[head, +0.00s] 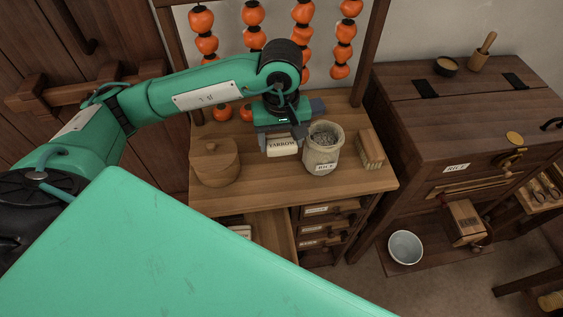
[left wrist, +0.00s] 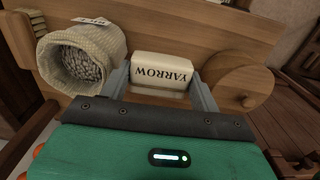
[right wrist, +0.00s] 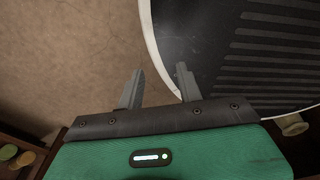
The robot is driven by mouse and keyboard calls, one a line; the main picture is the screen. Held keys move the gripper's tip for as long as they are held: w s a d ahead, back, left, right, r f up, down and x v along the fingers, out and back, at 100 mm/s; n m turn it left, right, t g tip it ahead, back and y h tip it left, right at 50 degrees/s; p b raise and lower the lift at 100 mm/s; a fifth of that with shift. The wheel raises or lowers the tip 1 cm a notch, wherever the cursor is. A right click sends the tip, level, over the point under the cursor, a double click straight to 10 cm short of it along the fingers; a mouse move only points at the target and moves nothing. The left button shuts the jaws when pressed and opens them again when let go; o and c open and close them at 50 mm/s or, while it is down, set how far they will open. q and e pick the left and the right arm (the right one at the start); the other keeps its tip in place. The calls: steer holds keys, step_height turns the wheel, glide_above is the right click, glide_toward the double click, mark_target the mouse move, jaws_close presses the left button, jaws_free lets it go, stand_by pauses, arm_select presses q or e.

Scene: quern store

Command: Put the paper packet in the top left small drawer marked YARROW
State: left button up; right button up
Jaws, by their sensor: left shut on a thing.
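The pale paper packet marked YARROW (head: 283,147) is between the fingers of my left gripper (head: 282,140), over the top of the wooden cabinet (head: 255,190). In the left wrist view the packet (left wrist: 160,75) sits between both fingers, its lettering upside down. I cannot tell whether it touches the cabinet top. Below the top's front edge, a left drawer (head: 272,232) appears pulled out; my green body hides much of it, and its label is not readable. My right gripper (right wrist: 158,88) is open and empty in the right wrist view.
A round lidded wooden pot (head: 214,163) stands to the left. Strings of orange fruit (head: 302,40) hang behind. The top's front strip is clear.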

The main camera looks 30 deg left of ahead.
arm_select(q)
steer(key=p, duration=0.1)
glide_above(281, 174)
step_height(281, 174, down, 6)
steer(key=shift+f, duration=0.15)
step_height(281, 174, down, 4)
steer(key=shift+f+p, duration=0.1)
steer(key=shift+p, duration=0.45)
steer(key=shift+f, duration=0.2)
steer(key=o, duration=0.5)
steer(key=shift+b, duration=0.3)
steer(key=shift+o, duration=0.9)
arm_select(e)
step_height(281, 174, up, 2)
steer(key=shift+w+d, duration=0.1)
steer(key=shift+d, duration=0.05)
steer(key=shift+d, duration=0.1)
